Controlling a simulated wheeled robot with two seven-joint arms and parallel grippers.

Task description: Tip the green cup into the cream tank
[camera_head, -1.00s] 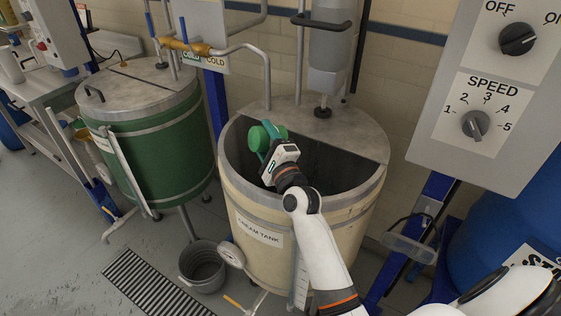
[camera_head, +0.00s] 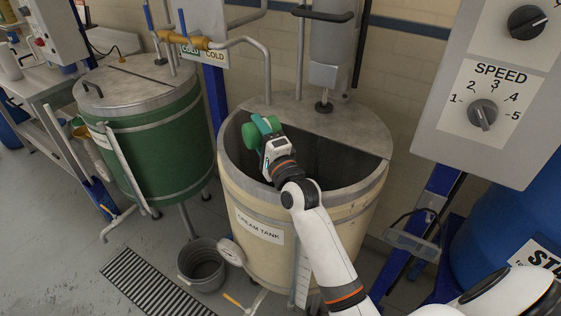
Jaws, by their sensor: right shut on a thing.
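The cream tank (camera_head: 268,238) stands in the middle, labelled "CREAM TANK", with the front half of its top open and a metal lid over the back half. My right gripper (camera_head: 267,137) is over the left part of the opening, shut on the green cup (camera_head: 258,130). The cup is tilted well over, lying nearly on its side above the tank's opening. The gripper hides part of the cup, and I cannot see whether anything is in it or pouring out. My left gripper is not in view.
A green tank (camera_head: 160,150) stands to the left. A grey bucket (camera_head: 202,264) and a floor grate (camera_head: 150,284) are on the floor in front. A control panel (camera_head: 490,80) with knobs and a blue drum (camera_head: 515,215) are on the right. A mixer shaft (camera_head: 324,106) rises through the cream tank's lid.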

